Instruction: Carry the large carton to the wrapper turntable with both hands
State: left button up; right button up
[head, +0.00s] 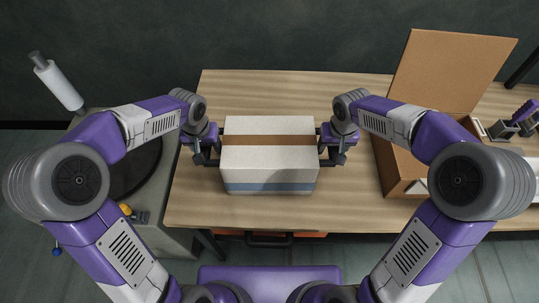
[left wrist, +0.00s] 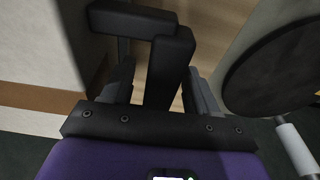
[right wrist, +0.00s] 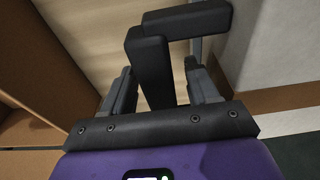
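The large carton (head: 268,162) is white with a brown band on top and a blue stripe on its front. It stands at the middle of the wooden table, apparently resting on it. My left gripper (head: 207,158) is at its left side and my right gripper (head: 331,158) at its right side. In each wrist view, a black L-shaped bar lies between the grey fingers of the left gripper (left wrist: 160,85) and right gripper (right wrist: 165,85) and reaches toward the carton. I cannot tell whether the fingers clamp it. The dark round wrapper turntable (head: 133,170) is left of the table, partly hidden by my left arm.
An open brown box (head: 395,168) with a raised lid (head: 452,70) stands right of the carton. A white roll on a post (head: 58,84) rises behind the turntable. Small items (head: 505,130) lie at the far right. Table (head: 300,82) is clear behind the carton.

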pick_arm(q)
grip_shut()
pick_arm(e)
grip_shut()
pick_arm(q)
jog(key=shift+r, duration=0.2)
pick_arm(e)
jog(key=shift+w+r, duration=0.1)
jog(key=shift+r, duration=0.1)
dwell(0.5)
